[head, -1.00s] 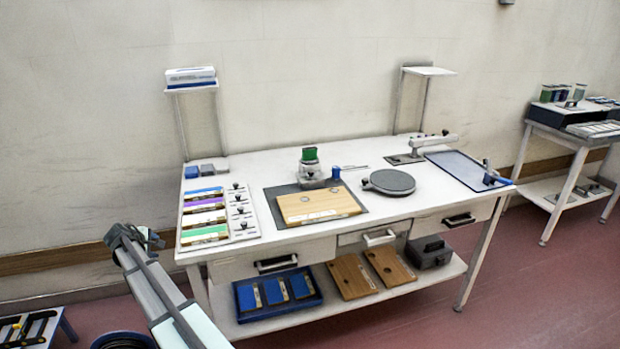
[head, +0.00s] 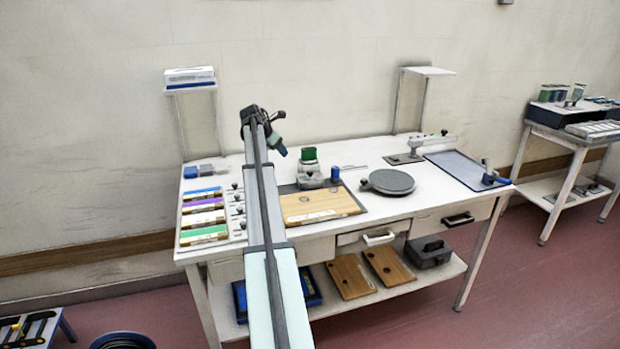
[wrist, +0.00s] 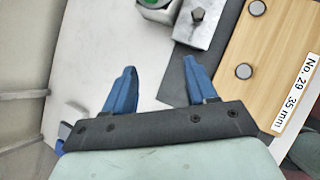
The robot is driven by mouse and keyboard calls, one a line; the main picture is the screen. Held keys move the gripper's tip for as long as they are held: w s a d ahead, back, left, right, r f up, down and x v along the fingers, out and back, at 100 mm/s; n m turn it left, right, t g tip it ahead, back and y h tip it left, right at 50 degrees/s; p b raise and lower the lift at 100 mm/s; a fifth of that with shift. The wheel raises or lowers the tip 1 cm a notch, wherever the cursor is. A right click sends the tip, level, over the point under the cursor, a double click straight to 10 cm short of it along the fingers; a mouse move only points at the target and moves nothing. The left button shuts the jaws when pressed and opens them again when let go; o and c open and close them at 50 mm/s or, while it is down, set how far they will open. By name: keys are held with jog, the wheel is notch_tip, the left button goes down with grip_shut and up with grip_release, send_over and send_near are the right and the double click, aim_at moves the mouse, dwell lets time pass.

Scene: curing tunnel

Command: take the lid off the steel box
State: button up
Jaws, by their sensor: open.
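My gripper (head: 280,150) is raised above the back left of the bench. In the wrist view its blue fingers (wrist: 159,66) are spread apart with nothing between them. A grey metal block with a green top (head: 310,175) stands behind the wooden board, right of my gripper. Part of a metal body with a green round shows at the wrist view's top edge (wrist: 154,10). A dark grey box with a handle on top (head: 431,256) sits on the lower shelf at right. I cannot tell which of these is the steel box.
A wooden board (head: 318,205) lies on a dark mat. A round grey disc (head: 388,183) and blue-rimmed tray (head: 462,167) are to the right. Coloured strips (head: 203,213) lie at left. Two posts with small shelves (head: 428,71) rise behind.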

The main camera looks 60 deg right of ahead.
jog(key=n+y, duration=0.1)
jog(key=y, duration=0.1)
send_near(310, 171)
jog(key=shift+g, duration=0.3)
jog(key=x, duration=0.8)
jog(key=shift+w+f, duration=0.2)
jog(key=shift+f, duration=0.1)
grip_shut()
